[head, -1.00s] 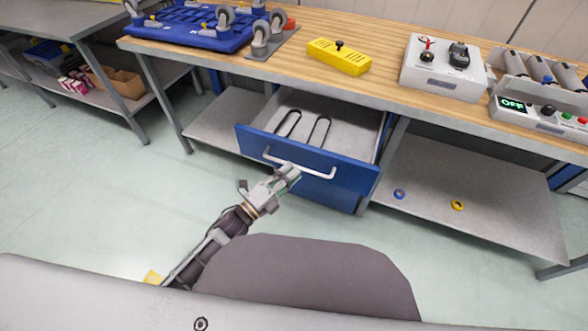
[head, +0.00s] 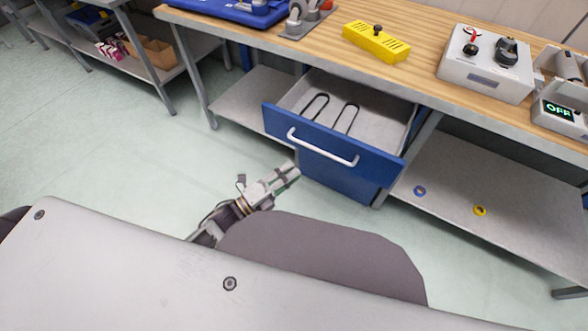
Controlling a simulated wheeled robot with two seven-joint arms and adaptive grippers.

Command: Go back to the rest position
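My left gripper (head: 291,174) is in front of the blue drawer (head: 352,170), low and to the left of its white handle (head: 322,150). Its fingers look a little apart, with nothing between them, and it appears clear of the handle. The drawer is pulled out from under the workbench, and two dark U-shaped pieces (head: 330,112) lie inside. My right gripper is not in view.
The wooden workbench (head: 420,50) carries a yellow block (head: 376,42), a grey control box (head: 487,62) and a blue tray (head: 235,8). A lower shelf at right holds a blue ring (head: 420,191) and a yellow ring (head: 479,211). The floor at left is clear.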

